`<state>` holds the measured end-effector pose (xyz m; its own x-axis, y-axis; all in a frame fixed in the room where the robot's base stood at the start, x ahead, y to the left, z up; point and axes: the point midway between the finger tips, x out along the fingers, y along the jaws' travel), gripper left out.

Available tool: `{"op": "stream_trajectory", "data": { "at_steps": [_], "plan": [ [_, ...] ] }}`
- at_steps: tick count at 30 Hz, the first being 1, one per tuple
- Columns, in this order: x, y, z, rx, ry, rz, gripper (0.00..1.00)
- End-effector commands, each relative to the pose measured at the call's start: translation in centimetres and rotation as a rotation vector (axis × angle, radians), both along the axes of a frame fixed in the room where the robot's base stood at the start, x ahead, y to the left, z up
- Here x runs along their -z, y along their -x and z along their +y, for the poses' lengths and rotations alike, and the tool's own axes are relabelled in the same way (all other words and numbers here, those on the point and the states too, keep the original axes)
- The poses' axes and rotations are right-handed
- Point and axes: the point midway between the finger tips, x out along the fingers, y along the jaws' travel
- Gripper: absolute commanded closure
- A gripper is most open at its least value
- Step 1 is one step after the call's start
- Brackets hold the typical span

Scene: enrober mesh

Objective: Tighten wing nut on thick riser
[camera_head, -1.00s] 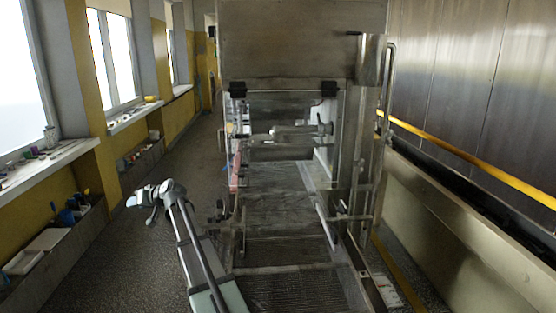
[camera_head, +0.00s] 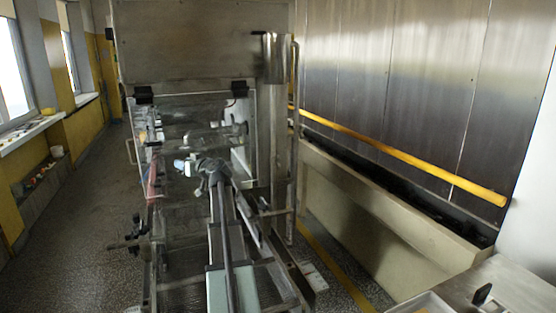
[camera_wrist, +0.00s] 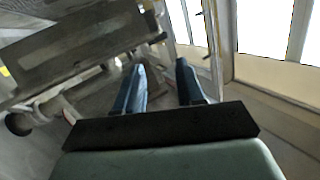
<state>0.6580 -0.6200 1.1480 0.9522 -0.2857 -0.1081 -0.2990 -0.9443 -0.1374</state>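My gripper (camera_head: 182,166) is held out in front of the enrober (camera_head: 185,50), over its mesh section in the head view. In the wrist view my gripper (camera_wrist: 160,82) has its two blue fingers apart with nothing between them. A thick upright metal post (camera_head: 277,130) stands at the right of the enrober, apart from my gripper; I cannot tell if it is the thick riser. Dark knobs (camera_head: 133,236) stick out at the enrober's left side. A dark round knob (camera_wrist: 18,124) shows at left in the wrist view. I cannot make out the wing nut.
A long metal trough (camera_head: 380,215) with a yellow rail (camera_head: 400,155) runs along the right wall. A metal table (camera_head: 510,285) is at the lower right. The floor (camera_head: 85,235) left of the enrober is clear. Window sills with small items line the left wall.

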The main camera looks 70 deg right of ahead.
Motion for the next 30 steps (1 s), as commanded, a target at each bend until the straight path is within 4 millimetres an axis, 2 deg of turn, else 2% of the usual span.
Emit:
{"op": "stream_trajectory", "data": {
  "at_steps": [1, 3, 9, 15, 21, 25, 27, 30],
  "plan": [
    [-0.4, 2.4, -1.9, 0.035, 0.023, -0.008, 0.62],
    [-0.9, 5.2, -4.0, 0.076, 0.055, -0.017, 0.62],
    [-1.6, 13.9, -9.2, 0.197, 0.137, -0.029, 0.62],
    [-1.2, 22.5, -12.8, 0.311, 0.192, -0.027, 0.62],
    [0.6, 30.5, -14.5, 0.415, 0.201, -0.023, 0.62],
    [1.9, 34.0, -14.8, 0.458, 0.189, -0.022, 0.62],
    [2.4, 35.3, -14.8, 0.473, 0.183, -0.021, 0.62],
    [2.8, 36.0, -15.0, 0.483, 0.178, -0.022, 0.62]
  ]
}}
